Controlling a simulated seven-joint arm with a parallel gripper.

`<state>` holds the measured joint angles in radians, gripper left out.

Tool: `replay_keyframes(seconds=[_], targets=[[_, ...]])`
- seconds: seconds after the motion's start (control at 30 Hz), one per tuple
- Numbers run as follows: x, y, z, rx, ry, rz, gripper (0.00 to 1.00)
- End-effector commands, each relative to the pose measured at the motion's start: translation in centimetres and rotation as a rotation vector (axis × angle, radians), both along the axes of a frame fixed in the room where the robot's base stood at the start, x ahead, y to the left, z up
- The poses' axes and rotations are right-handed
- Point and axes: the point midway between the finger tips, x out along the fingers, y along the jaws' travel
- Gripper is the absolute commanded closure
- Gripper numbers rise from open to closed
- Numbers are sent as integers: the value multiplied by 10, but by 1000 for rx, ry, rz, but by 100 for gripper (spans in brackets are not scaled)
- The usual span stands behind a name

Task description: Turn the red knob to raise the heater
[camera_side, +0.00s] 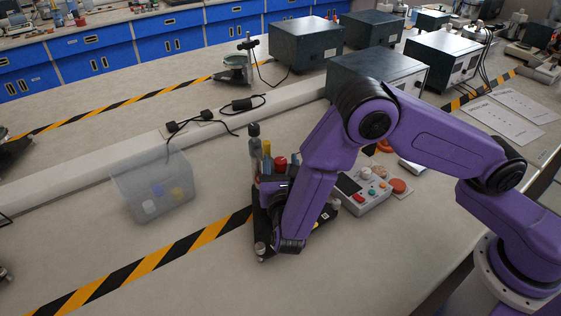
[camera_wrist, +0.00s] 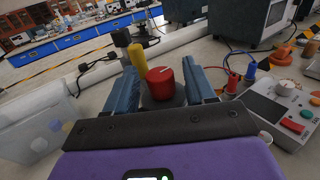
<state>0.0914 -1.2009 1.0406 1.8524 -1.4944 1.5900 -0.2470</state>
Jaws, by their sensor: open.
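The red knob (camera_wrist: 161,84) is in the wrist view, a short upright cylinder with a pale line on its top, on a dark round mount. It also shows in the side view (camera_side: 280,162), just beyond my gripper. My gripper (camera_wrist: 159,68) is open, with one blue-grey finger on each side of the knob; I cannot tell whether either touches it. A yellow cylinder (camera_wrist: 137,57) stands just behind the knob. The knob's apparatus has a black base (camera_side: 262,240), largely hidden by my arm. I cannot make out which part is the heater.
A grey control box (camera_side: 365,196) with buttons stands close on the right. A translucent bin (camera_side: 153,190) with small items is on the left. Blue and red plugs with cables (camera_wrist: 250,72) are near the right finger. Striped tape crosses the bench; its front left is clear.

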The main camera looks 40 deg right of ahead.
Motion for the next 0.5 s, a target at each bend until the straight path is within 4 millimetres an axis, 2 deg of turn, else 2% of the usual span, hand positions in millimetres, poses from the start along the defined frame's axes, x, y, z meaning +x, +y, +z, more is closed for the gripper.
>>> replay_keyframes(seconds=[0.13,0.4,0.43,0.5], targets=[[7,-5,0,-1,0,-1,45],[8,-5,0,-1,1,0,45],[8,-5,0,-1,1,0,49],[8,-5,0,-1,1,0,71]])
